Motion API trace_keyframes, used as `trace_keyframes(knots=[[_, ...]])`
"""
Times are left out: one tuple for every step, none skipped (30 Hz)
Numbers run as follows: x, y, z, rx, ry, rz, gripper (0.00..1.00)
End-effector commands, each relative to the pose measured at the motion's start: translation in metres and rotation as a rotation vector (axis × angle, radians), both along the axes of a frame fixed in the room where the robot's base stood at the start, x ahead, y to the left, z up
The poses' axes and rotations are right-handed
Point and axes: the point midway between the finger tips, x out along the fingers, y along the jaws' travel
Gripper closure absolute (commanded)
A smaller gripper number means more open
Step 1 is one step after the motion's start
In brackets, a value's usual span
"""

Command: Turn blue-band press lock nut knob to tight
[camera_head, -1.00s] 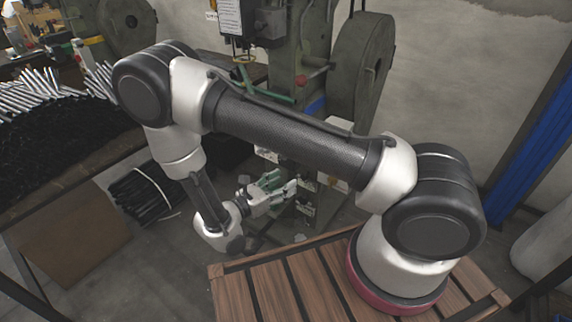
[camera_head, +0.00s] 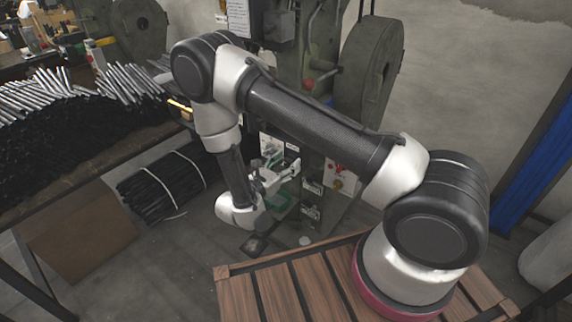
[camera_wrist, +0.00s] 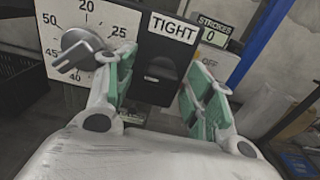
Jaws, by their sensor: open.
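In the wrist view my gripper (camera_wrist: 160,66) is open, its green-padded fingers spread on either side of a black panel (camera_wrist: 143,84). A dark knob-like part (camera_wrist: 163,73) sits on that panel under a white TIGHT sign (camera_wrist: 173,27), between the fingers and apart from them. In the head view my gripper (camera_head: 284,168) is in front of the green press (camera_head: 312,130). The blue band is not clearly visible.
A STROKES counter (camera_wrist: 213,33) reading 0 and an OFF label (camera_wrist: 210,63) are to the right in the wrist view. In the head view a table with black and silver rods (camera_head: 75,110) stands left, and a rod bundle (camera_head: 165,185) lies on the floor.

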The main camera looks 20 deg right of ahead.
Motion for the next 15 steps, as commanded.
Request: trace_keyframes(knots=[[-0.0001, 0.0001, 0.0001, 0.000, 0.000, 0.000, 0.46], [-0.0001, 0.0002, 0.0001, 0.000, 0.000, 0.000, 0.46], [-0.0001, 0.0002, 0.0001, 0.000, 0.000, 0.000, 0.50], [-0.0001, 0.0002, 0.0000, 0.000, 0.000, 0.000, 0.56], [-0.0002, 0.0002, 0.0001, 0.000, 0.000, 0.000, 0.61], [-0.0002, 0.0002, 0.0001, 0.000, 0.000, 0.000, 0.68], [-0.0002, 0.0002, 0.0001, 0.000, 0.000, 0.000, 0.74], [-0.0002, 0.0002, 0.0001, 0.000, 0.000, 0.000, 0.79], [-0.0002, 0.0002, 0.0001, 0.000, 0.000, -0.001, 0.86], [-0.0002, 0.0002, 0.0001, 0.000, 0.000, -0.001, 0.92], [-0.0002, 0.0003, 0.0000, 0.000, 0.000, -0.001, 0.92], [-0.0002, 0.0002, 0.0001, 0.000, 0.000, -0.001, 0.92], [-0.0002, 0.0003, 0.0000, 0.000, 0.000, -0.001, 0.92], [-0.0002, 0.0003, 0.0000, 0.001, -0.001, -0.001, 0.92], [-0.0002, 0.0003, 0.0000, 0.002, -0.002, -0.001, 0.92]])
